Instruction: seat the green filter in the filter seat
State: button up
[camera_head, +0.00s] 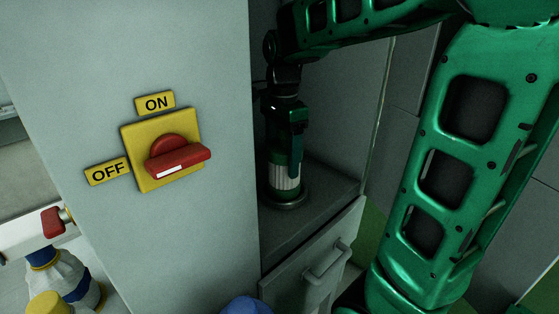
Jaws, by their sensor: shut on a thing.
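The green filter (285,176) is a dark green upright cylinder with a pale ribbed lower band. It stands in a recess of the grey cabinet, at the centre of the head view. The filter seat (290,204) is a dark round base on the recess floor, right under the filter. The filter's lower end is at the seat, but I cannot tell whether it is fully down. My gripper (294,118) comes from above and is shut on the filter's upper part. My wrist and the gripper hide the filter's top.
A yellow switch plate with a red handle (178,157) is on the cabinet front, left of the recess. A drawer with a bar handle (327,262) is below the recess. Bottles (70,278) and a red-handled valve (54,221) are at lower left. A blue round thing (246,305) is at the bottom edge.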

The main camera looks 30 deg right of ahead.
jog(key=shift+f, duration=0.5)
jog(key=shift+f, duration=0.1)
jog(key=o, duration=1.3)
notch_tip(320, 180, up, 12)
jog(key=shift+r, duration=0.15)
